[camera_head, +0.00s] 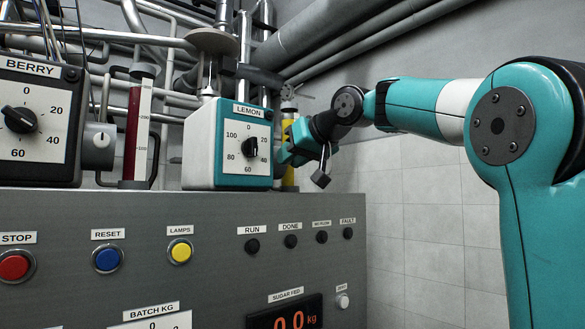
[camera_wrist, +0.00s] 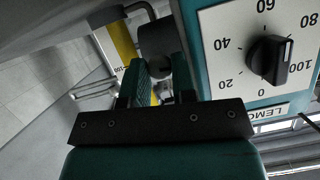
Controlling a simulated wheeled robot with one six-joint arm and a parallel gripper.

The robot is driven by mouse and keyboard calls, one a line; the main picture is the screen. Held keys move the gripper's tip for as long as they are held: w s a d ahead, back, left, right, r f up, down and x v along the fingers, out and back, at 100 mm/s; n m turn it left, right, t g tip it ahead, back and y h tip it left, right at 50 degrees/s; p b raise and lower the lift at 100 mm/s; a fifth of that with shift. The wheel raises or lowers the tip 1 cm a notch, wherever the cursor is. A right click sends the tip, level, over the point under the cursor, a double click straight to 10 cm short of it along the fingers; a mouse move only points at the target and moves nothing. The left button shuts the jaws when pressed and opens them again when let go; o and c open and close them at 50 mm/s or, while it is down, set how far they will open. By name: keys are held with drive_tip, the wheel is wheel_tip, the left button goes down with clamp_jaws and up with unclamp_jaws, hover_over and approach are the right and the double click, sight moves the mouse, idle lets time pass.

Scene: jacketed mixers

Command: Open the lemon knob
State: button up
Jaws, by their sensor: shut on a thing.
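The teal lemon box (camera_head: 199,148) has a white dial face with a black dial knob (camera_head: 251,148), and both also show at the right of the wrist view, the box there as a teal edge (camera_wrist: 197,60) and the dial knob (camera_wrist: 268,60) turned. My gripper (camera_head: 292,150) is at the right side of this box, apart from the dial knob. In the wrist view my gripper (camera_wrist: 158,84) is shut on a grey round side knob (camera_wrist: 155,38) beside the box. The fingers partly hide this knob. In the head view my gripper hides it.
A yellow sight tube (camera_head: 287,132) stands just behind my gripper. The berry box (camera_head: 40,120) and a dark red tube (camera_head: 133,135) are to the left. The panel (camera_head: 210,225) below carries buttons and lamps. Pipes run above; the tiled wall at right is clear.

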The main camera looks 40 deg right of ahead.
drive_tip(key=shift+f+n+h+b, duration=0.15)
drive_tip(key=shift+n+h+b, duration=0.25)
drive_tip(key=shift+n+b, duration=0.2)
drive_tip(key=o, duration=0.9)
drive_tip(key=shift+r, duration=0.25)
